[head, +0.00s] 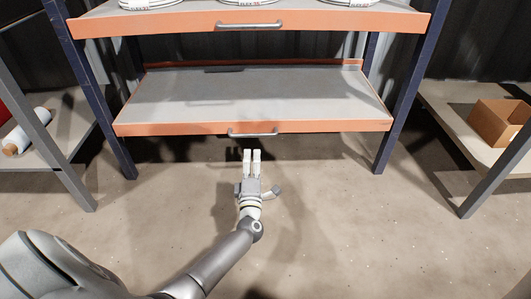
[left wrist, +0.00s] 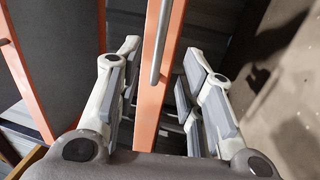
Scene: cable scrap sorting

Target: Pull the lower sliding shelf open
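The lower sliding shelf (head: 180,105) is an empty grey board with an orange front edge, set between dark blue posts. A grey bar handle (head: 253,132) sits at the middle of that edge; in the left wrist view the handle (left wrist: 161,42) runs along the orange front (left wrist: 150,95). My left gripper (head: 252,153) is just in front of and below the handle, fingers pointing at the shelf. In the left wrist view its fingers (left wrist: 161,60) are spread wide, with the handle and front showing between them. Nothing is gripped. My right gripper is not in view.
An upper orange-edged shelf (head: 170,22) with its own handle (head: 248,25) holds white coils (head: 250,3). A side rack at left carries a white roll (head: 30,130); one at right carries a cardboard box (head: 497,122). The floor in front is clear.

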